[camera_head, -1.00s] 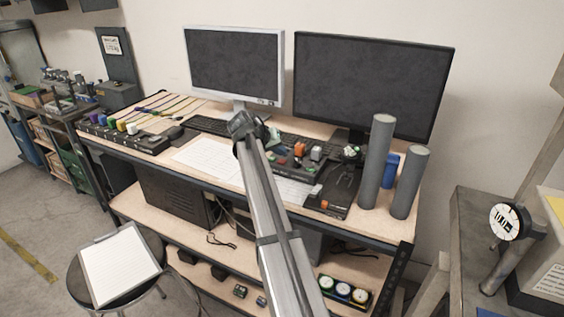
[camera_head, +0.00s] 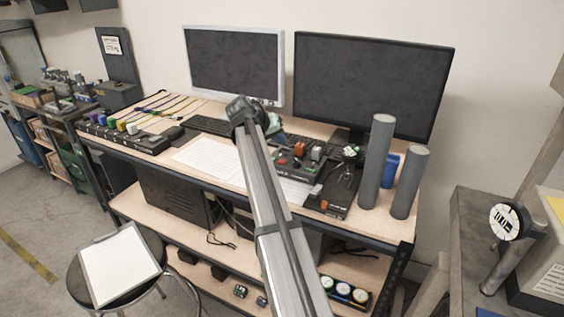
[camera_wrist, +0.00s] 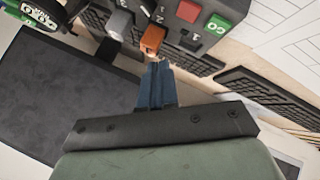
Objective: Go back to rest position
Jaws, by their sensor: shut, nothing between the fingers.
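My gripper (camera_wrist: 158,70) is shut and empty, its dark blue fingers together at the middle of the wrist view. In the head view it is mostly hidden behind my arm near the top of the elbow. A dark control box (camera_head: 300,162) with levers and buttons stands on the desk. Its orange lever (camera_wrist: 152,39) is just beyond my fingertips in the wrist view; I cannot tell the exact gap. A grey lever (camera_wrist: 120,24), a red button (camera_wrist: 188,11) and a green button marked GO (camera_wrist: 217,25) are beside it.
Two monitors (camera_head: 368,80) stand behind the box. Grey cylinders (camera_head: 378,160) stand upright at the desk's right end. A keyboard (camera_head: 207,125) and papers (camera_head: 210,155) lie to the left. A stool (camera_head: 118,265) with a clipboard stands at front left.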

